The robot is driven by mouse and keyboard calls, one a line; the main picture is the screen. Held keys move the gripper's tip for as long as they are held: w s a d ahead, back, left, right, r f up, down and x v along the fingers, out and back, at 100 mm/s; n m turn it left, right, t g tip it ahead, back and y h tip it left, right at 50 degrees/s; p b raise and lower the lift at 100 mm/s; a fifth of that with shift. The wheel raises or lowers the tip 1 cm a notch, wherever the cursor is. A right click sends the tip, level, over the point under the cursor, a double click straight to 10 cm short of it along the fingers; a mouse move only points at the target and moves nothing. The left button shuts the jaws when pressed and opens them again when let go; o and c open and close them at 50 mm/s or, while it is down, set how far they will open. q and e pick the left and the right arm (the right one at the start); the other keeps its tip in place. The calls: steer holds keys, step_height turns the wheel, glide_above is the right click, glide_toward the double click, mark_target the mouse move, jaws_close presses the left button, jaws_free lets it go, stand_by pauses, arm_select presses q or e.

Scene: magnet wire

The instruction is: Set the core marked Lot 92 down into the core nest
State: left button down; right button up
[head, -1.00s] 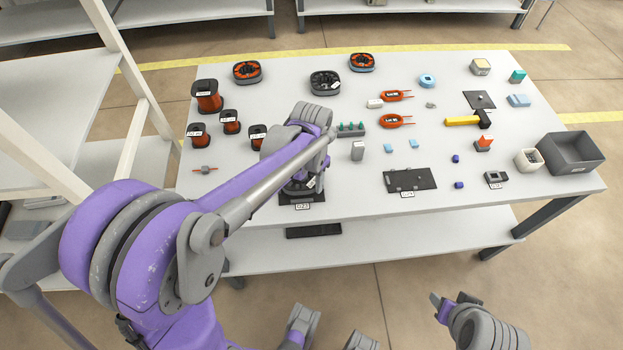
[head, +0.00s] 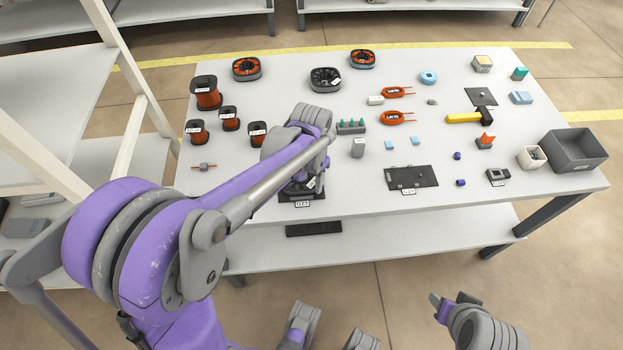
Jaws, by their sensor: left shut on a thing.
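My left gripper (head: 303,180) is low over the front left of the table, shut on a dark core (head: 311,184) with a white label. The label is too small to read, and my own arm and gripper hide much of the core. The core nest (head: 289,199) appears to be the black plate with a white tag right under the gripper. The core is at or just above this plate; I cannot tell whether it touches. My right gripper (head: 453,304) is at the bottom right, away from the table, and its finger gap is unclear.
Dark-flanged orange spools (head: 207,95) stand left of my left arm. A green-pegged block (head: 351,128) and grey block (head: 358,148) are right of the gripper. A black plate (head: 411,178) lies further right. Ring-shaped stators (head: 325,79) lie at the back; a grey bin (head: 574,151) is far right.

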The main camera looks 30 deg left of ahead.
arm_select(q)
steer(key=shift+f, duration=0.1)
steer(key=shift+c, duration=1.4)
jaws_free()
steer(key=shift+r+p, duration=1.8)
steer(key=shift+r, duration=0.75)
step_height(320, 180, up, 11)
steer(key=p, duration=0.1)
steer(key=shift+f, duration=0.15)
